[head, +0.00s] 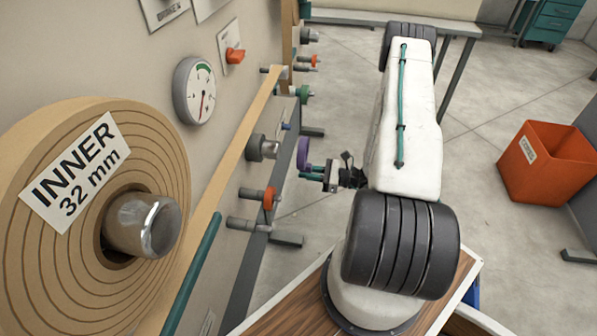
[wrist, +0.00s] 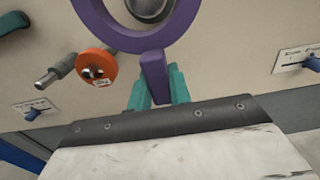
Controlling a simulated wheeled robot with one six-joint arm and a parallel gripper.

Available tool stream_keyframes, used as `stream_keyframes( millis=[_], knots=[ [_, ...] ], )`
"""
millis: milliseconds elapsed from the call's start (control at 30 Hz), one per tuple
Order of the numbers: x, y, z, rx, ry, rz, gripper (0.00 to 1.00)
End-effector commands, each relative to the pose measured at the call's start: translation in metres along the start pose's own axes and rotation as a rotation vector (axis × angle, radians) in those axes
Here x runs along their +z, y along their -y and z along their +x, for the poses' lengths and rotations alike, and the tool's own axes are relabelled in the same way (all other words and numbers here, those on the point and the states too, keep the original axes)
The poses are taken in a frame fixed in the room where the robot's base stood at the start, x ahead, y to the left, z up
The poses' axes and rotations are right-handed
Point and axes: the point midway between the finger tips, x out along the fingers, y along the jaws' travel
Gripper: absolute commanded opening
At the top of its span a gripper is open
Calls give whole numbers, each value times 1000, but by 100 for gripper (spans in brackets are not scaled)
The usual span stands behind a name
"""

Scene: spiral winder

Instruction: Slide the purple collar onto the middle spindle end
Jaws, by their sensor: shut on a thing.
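The purple collar (head: 303,153) is a ring with a flat tab. My gripper (head: 317,171) is shut on that tab; in the wrist view the teal fingers (wrist: 153,88) stand either side of it. The collar (wrist: 128,34) is upright, with its opening towards the machine. A thick grey spindle end (head: 263,148) sticks out of the panel to the left of the collar, with a visible gap between them. In the wrist view a round metal end (wrist: 148,6) shows through the ring, partly cut off by the top edge. I cannot tell if its axis lines up.
Below the thick spindle, a thinner one carries an orange collar (head: 269,198), and another bare spindle (head: 248,223) lies lower. A large paper roll (head: 160,150) and a tan strip fill the left. An orange bin (head: 543,163) stands on the floor at right.

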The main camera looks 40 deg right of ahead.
Motion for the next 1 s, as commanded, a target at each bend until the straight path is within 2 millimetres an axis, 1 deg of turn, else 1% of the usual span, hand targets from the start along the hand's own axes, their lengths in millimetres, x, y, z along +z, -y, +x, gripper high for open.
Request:
stream_keyframes(
  millis=[33, 300, 500, 700, 1000],
  knots=[
    [1, 1, -7, -4, 0, 0, 0],
    [5, 0, -35, -3, 1, 0, 0],
    [8, 0, -50, -2, 1, 0, 0],
    [8, 0, -57, -1, 1, 0, 0],
    [8, 0, -57, -1, 1, 0, 0]
  ],
)
